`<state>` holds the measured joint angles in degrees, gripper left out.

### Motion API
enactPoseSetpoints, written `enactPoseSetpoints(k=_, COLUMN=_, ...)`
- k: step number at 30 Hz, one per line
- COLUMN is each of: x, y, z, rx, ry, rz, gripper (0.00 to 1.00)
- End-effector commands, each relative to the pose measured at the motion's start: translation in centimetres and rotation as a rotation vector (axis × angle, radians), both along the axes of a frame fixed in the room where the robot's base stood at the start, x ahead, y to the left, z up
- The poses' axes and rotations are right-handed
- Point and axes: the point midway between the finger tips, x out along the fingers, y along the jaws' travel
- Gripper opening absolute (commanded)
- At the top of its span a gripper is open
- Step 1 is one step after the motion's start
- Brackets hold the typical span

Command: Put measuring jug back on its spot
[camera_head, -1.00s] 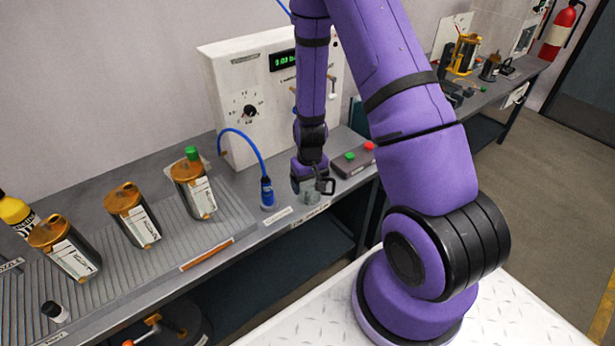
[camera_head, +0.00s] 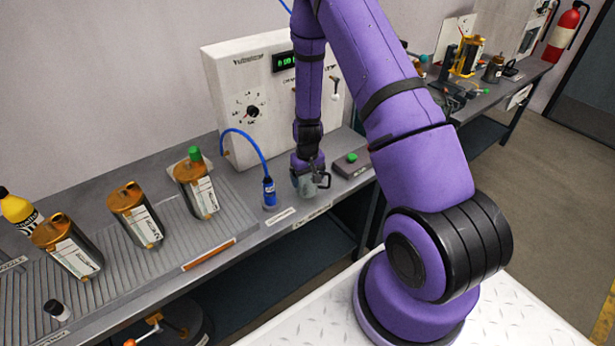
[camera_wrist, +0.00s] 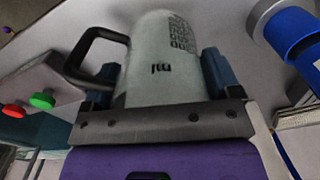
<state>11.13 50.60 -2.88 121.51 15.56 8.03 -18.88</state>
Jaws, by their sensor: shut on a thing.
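The measuring jug (camera_wrist: 160,62) is a pale translucent vessel with dark printed marks and a black handle on its left in the wrist view. My gripper (camera_wrist: 160,85) is shut on it, one blue-grey finger on each side. In the head view the jug (camera_head: 309,186) hangs below my gripper (camera_head: 308,170), close over the front part of the bench, with its handle to the right. I cannot tell whether its base touches the bench. A label strip (camera_head: 312,214) on the bench edge lies in front of it; its text is too small to read.
A blue hose nozzle (camera_head: 269,193) stands just left of the jug. A box with a green button (camera_head: 351,157) is close on the right. The white pump panel (camera_head: 235,95) rises behind. Several amber canisters (camera_head: 197,188) stand on the ribbed mat (camera_head: 232,222) to the left.

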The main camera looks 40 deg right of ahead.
Motion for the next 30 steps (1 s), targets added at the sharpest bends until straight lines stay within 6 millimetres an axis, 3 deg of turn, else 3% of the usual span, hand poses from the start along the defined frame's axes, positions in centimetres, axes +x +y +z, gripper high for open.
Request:
enactPoseSetpoints(k=6, x=0.0, y=0.0, z=-0.3, rx=0.000, ry=0.000, rz=0.000, gripper=0.59)
enactPoseSetpoints(k=7, x=0.0, y=0.0, z=-0.3, rx=0.000, ry=0.000, rz=0.000, gripper=0.88)
enactPoseSetpoints(k=9, x=0.0, y=0.0, z=-0.2, rx=0.000, ry=0.000, rz=0.000, gripper=1.00)
enactPoseSetpoints(k=20, x=0.0, y=0.0, z=0.6, rx=0.000, ry=-0.002, rz=0.001, gripper=1.00)
enactPoseSetpoints(k=30, x=0.0, y=0.0, z=6.3, rx=-0.001, ry=-0.003, rz=0.001, gripper=1.00)
